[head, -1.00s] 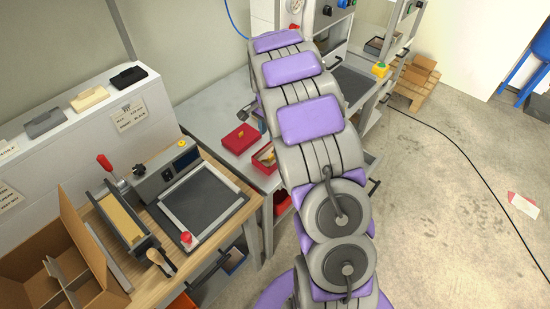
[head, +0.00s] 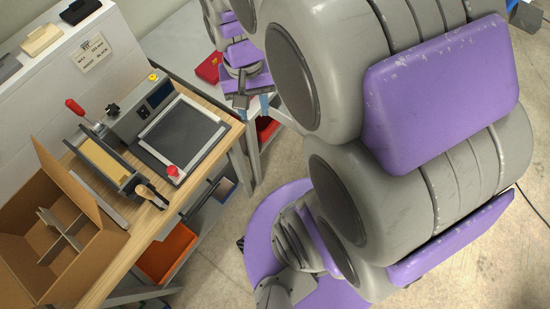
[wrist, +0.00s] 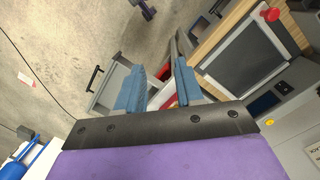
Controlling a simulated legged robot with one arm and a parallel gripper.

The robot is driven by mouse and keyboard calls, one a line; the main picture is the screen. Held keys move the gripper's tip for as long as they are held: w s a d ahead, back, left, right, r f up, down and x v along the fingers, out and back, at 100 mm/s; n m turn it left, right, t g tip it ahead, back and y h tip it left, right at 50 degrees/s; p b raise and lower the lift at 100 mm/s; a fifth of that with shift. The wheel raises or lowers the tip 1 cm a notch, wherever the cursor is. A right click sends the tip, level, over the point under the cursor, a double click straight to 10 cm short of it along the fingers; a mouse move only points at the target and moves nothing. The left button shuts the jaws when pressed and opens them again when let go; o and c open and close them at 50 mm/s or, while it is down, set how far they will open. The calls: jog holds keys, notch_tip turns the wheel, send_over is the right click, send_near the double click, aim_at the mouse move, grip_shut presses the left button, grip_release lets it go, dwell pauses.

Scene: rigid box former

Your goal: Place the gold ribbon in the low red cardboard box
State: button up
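A red box (head: 209,67) shows in part on the grey table at the top of the head view, with my arm covering its right side. I cannot see the gold ribbon in any current view. My gripper (head: 253,103) hangs at the near edge of that table in the head view.
A wooden bench bears a dark framed plate (head: 182,128), a lever device (head: 105,165) and an open cardboard box with dividers (head: 65,235). An orange bin (head: 167,252) sits below. My arm blocks the right half of the head view.

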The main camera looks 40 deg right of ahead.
jog(key=s+a+n, duration=0.3)
jog(key=s+n, duration=0.1)
jog(key=s, duration=0.9)
jog(key=shift+f+n+g, duration=0.3)
jog(key=shift+n, duration=0.1)
